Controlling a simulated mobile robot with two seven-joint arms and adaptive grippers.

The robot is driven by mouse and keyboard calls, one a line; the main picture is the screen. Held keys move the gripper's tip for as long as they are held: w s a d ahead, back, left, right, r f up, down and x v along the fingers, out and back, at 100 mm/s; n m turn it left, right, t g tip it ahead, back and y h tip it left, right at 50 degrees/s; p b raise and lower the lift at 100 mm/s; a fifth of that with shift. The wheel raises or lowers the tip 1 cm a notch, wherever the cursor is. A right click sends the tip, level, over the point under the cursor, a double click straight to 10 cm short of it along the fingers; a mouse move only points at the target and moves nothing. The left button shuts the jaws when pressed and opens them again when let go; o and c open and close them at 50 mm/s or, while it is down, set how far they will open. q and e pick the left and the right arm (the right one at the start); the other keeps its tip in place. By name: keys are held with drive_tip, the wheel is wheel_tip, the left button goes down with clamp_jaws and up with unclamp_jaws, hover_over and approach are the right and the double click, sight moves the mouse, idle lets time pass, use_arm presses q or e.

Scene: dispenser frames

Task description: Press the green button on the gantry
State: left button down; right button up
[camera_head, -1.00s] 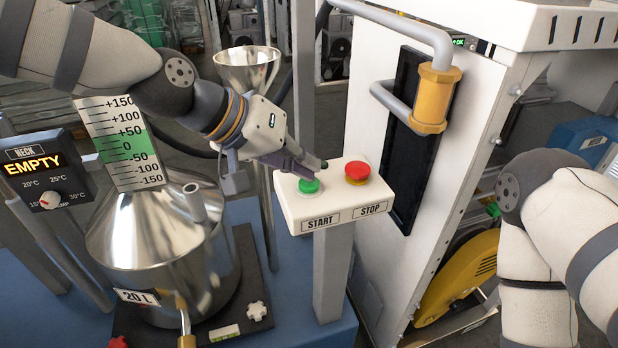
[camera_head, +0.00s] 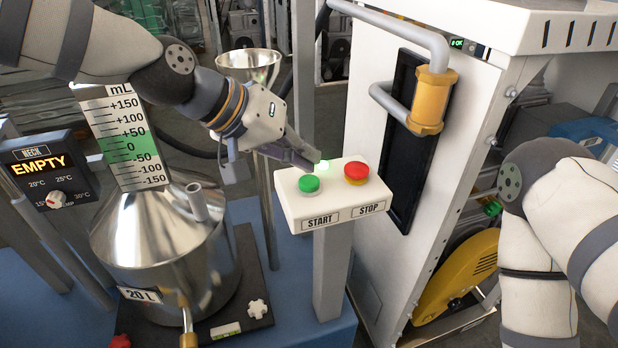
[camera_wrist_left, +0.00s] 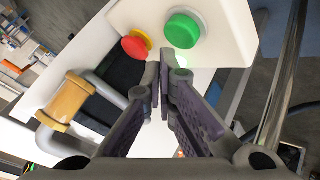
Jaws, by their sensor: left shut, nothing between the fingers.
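The green button (camera_head: 309,184) sits above the START label on a white control box (camera_head: 289,209). It also shows in the left wrist view (camera_wrist_left: 183,30). The red STOP button (camera_head: 356,172) is to its right on the same box. My left gripper (camera_head: 317,163) is shut and empty. Its tips are just behind and above the green button in the head view, apart from it as far as I can see. In the left wrist view the fingertips (camera_wrist_left: 163,68) point at the box edge beside the green button. My right gripper is out of view; only my right arm shows.
A steel vessel (camera_head: 160,250) marked 20 L stands left of the box, with a scale card (camera_head: 127,140) above it. A display (camera_head: 42,172) reads EMPTY. A white cabinet (camera_head: 390,250) with grey pipe and brass fitting (camera_head: 432,100) stands close behind on the right.

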sight(305, 177)
use_arm(q)
wheel_tip(305, 177, up, 3)
drive_tip(key=shift+r+p, duration=0.1)
drive_tip(key=shift+p, duration=0.3)
drive_tip(key=shift+r, duration=0.85)
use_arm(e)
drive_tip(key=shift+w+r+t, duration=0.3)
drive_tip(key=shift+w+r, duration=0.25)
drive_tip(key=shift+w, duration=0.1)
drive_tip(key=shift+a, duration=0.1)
